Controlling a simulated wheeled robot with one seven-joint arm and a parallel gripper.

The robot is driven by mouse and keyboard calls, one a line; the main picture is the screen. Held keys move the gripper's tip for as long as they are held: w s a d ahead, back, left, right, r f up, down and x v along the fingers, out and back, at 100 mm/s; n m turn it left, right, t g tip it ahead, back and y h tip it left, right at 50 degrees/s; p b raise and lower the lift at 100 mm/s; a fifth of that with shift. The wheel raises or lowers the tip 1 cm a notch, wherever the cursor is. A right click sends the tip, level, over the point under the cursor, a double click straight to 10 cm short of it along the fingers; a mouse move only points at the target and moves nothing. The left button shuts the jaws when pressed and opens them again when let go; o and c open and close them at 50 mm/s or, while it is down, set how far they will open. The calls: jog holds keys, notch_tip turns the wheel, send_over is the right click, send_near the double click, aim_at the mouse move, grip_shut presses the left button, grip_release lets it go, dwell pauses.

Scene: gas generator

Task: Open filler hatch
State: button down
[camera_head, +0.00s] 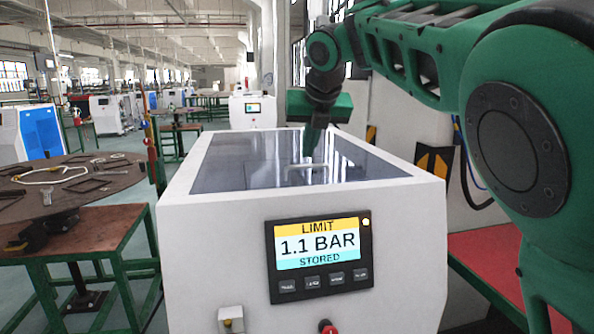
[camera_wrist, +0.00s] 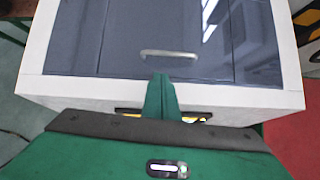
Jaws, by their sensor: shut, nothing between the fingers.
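The white generator cabinet (camera_head: 235,215) has a dark glossy top; it also shows in the wrist view (camera_wrist: 75,88). The filler hatch (camera_wrist: 165,25) appears as the dark middle panel between two seams, lying flat. A pale bar handle (camera_wrist: 168,54) sits near the hatch's near edge.
A display (camera_head: 318,245) on the front reads "LIMIT 1.1 BAR STORED". A red knob (camera_head: 327,327) sits low on the front. A round table (camera_head: 75,180) with loose parts stands at left. A red surface (camera_head: 487,262) lies at right.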

jog(key=a, duration=0.1)
send_near(295, 179)
jog(key=shift+n, duration=0.4)
jog(key=x, duration=0.5)
jog(key=shift+s, duration=0.1)
jog(key=shift+r, duration=0.15)
